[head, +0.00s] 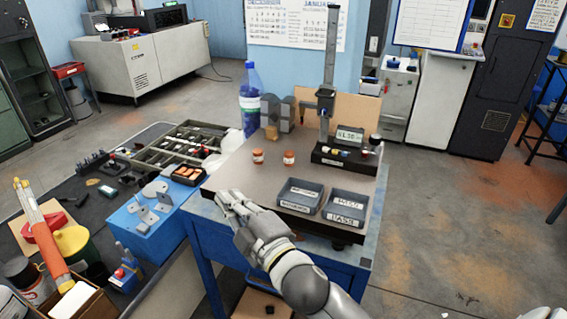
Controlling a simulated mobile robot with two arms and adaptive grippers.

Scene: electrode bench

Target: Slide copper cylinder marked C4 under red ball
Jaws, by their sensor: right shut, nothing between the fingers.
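Two small copper cylinders stand upright on the brown bench top, a left one (258,156) and a right one (289,158). Each has a pale label, too small to read, so I cannot tell which is C4. A tall dark gauge stand (328,75) rises behind and right of them, with an arm reaching left near mid-height. I cannot make out a red ball clearly. My right gripper (226,200) is shut and empty at the bench's front left edge, in front of the cylinders and apart from them. My left gripper is not in view.
Two grey bins, left (300,190) and right (347,206), sit at the bench's front right. A digital display (349,137) stands on the black gauge base. A blue bottle (250,95) and grey blocks stand at the back left. Bench between gripper and cylinders is clear.

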